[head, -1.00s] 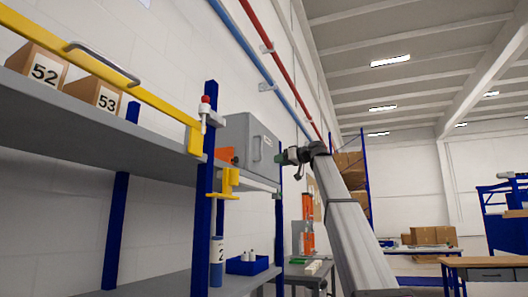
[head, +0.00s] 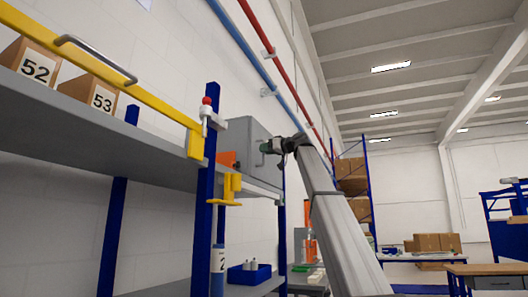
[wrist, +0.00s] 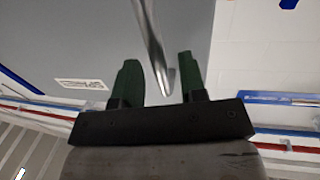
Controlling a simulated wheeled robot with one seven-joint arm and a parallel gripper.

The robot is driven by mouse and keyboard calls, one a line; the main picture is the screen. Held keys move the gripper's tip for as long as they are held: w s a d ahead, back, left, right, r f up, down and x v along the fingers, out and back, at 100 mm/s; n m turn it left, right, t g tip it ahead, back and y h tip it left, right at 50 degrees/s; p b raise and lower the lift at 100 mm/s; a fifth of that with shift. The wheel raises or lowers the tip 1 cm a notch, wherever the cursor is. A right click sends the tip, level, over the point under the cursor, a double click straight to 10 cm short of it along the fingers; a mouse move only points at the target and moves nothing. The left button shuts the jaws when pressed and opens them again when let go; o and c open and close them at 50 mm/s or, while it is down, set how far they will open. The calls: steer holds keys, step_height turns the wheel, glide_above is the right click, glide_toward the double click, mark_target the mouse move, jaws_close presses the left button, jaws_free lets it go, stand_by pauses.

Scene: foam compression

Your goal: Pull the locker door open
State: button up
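The grey locker (head: 241,138) stands on the shelf beyond the blue post, its door facing right and apparently shut. Its metal bar handle (wrist: 152,42) shows in the wrist view, running down from the top edge and ending between my two green fingers. My gripper (wrist: 158,80) is open, with one finger on each side of the handle and a visible gap to each. In the head view my gripper (head: 268,146) is at the door's front and hides part of the handle. A small label (wrist: 82,84) is on the grey surface left of the fingers.
A yellow bar (head: 100,75) with a grey handle crosses the near shelf, before boxes 52 (head: 36,66) and 53 (head: 92,90). A blue post (head: 206,190) with a yellow bracket (head: 229,188) stands left of the locker. Open room lies to the right.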

steer(key=shift+x, duration=0.75)
jaws_close()
steer(key=shift+d, duration=0.1)
